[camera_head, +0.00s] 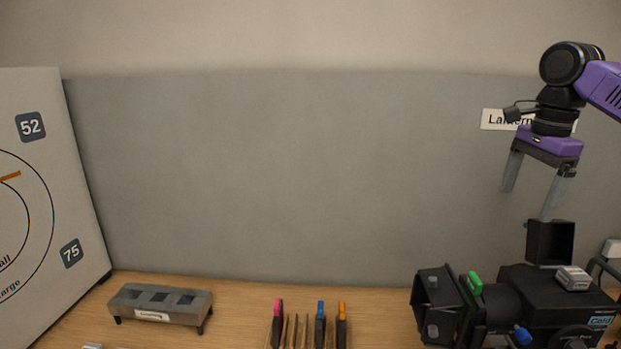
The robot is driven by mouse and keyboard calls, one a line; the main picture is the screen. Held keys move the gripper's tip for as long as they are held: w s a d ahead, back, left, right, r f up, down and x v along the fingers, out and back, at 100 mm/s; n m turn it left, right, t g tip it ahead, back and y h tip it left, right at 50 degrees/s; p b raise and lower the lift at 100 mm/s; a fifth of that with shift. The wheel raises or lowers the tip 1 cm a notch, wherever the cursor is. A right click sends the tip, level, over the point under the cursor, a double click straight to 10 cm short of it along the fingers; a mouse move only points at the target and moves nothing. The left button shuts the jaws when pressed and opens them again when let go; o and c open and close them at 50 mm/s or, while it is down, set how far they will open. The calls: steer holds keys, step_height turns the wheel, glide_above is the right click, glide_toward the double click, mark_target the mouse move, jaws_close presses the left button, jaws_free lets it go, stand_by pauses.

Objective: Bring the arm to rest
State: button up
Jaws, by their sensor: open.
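My gripper (528,204) hangs from my purple and black arm at the upper right. Its two grey fingers point down and are spread apart with nothing visible between them. The fingers are above the black lantern (515,295). The right fingertip appears close to the top of a small black box-shaped part (550,242) at the lantern's back; I cannot tell whether they touch.
A grey slotted stand (160,304) is at the left of the wooden table (240,290). Pens with pink, blue and orange tops (320,325) stand at the front middle. A white dial board (70,200) leans at far left. The grey back wall (270,180) has clear space before it.

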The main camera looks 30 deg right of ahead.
steer(key=w+a+n+t+h, duration=0.1)
steer(key=w+a+n+t, duration=0.2)
steer(key=w+n+t, duration=0.95)
steer(key=w+a+f+n+t+y+b, duration=0.1)
steer(key=w+a+f+t, duration=0.15)
steer(key=w+a, duration=0.55)
steer(key=w+a+f+n+t+y+b, duration=0.1)
steer(key=w+a+t, duration=0.2)
steer(key=a, duration=0.8)
steer(key=s+a+f+t+h+b, duration=0.1)
steer(key=s+a+f+h, duration=0.2)
steer(key=s+a+f, duration=0.45)
steer(key=s+a+f+t+h+b, duration=0.1)
steer(key=s+a+f+h, duration=0.35)
steer(key=s+f, duration=0.6)
steer(key=s+a+f+n+g+y+b, duration=0.1)
steer(key=s+f, duration=0.4)
steer(key=s, duration=0.6)
steer(key=s+a+f+n+g+y+b, duration=0.1)
steer(key=s+a+f+n+g+y, duration=0.2)
steer(key=s+a, duration=0.3)
steer(key=s+a+f+n+g+y+b, duration=0.1)
steer(key=s+f, duration=0.5)
steer(key=s, duration=1)
steer(key=a+n+g+y, duration=0.1)
steer(key=a+n+y, duration=0.1)
steer(key=a+n, duration=0.1)
steer(key=shift+f, duration=0.35)
